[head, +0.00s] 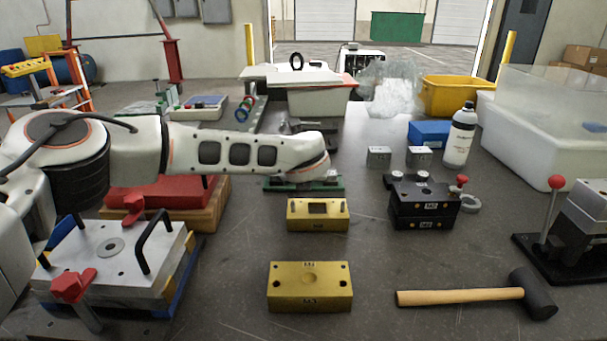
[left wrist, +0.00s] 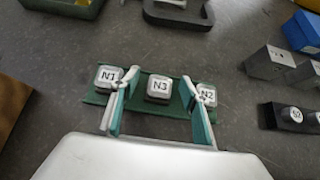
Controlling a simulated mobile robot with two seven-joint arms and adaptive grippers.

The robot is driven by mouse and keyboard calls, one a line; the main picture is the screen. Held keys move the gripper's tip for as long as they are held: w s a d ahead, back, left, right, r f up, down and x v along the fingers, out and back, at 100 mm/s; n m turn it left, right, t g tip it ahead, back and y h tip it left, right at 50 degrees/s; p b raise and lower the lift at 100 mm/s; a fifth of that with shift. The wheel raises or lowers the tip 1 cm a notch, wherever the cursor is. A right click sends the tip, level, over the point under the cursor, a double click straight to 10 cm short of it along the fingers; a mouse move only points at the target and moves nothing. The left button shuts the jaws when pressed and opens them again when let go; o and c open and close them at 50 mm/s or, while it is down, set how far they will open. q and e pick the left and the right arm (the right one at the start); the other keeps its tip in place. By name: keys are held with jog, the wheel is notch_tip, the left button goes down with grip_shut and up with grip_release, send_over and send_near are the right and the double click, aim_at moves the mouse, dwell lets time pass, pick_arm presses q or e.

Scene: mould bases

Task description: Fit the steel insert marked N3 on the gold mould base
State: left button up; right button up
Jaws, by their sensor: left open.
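The steel insert N3 (left wrist: 160,87) sits in the middle of a green rack (left wrist: 142,111), between insert N1 (left wrist: 108,78) and insert N2 (left wrist: 206,94). My left gripper (left wrist: 160,80) is open, its fingers at either side of N3, with nothing clearly held. In the head view my left wrist hangs over the green rack (head: 334,186) and hides the fingers and most of the inserts. A gold block with a rectangular pocket (head: 298,214) stands in front of the rack. A second gold block with a shallow round recess (head: 310,298) stands nearer. My right gripper is out of view.
A black mould block (head: 424,211) and two steel blocks (head: 379,157) stand right of the rack. A mallet (head: 460,297) lies at front right. A handled steel plate (head: 105,262) is at front left. Bare table lies between the gold blocks and the mallet.

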pick_arm(q)
grip_shut()
jog(key=shift+r, duration=0.1)
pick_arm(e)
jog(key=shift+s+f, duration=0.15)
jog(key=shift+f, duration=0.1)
pick_arm(q)
jog(key=shift+r, duration=0.1)
jog(key=shift+r+p, duration=0.35)
jog(key=shift+r, duration=0.35)
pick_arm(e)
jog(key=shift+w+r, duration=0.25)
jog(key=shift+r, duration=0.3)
pick_arm(q)
jog(key=shift+a, duration=0.1)
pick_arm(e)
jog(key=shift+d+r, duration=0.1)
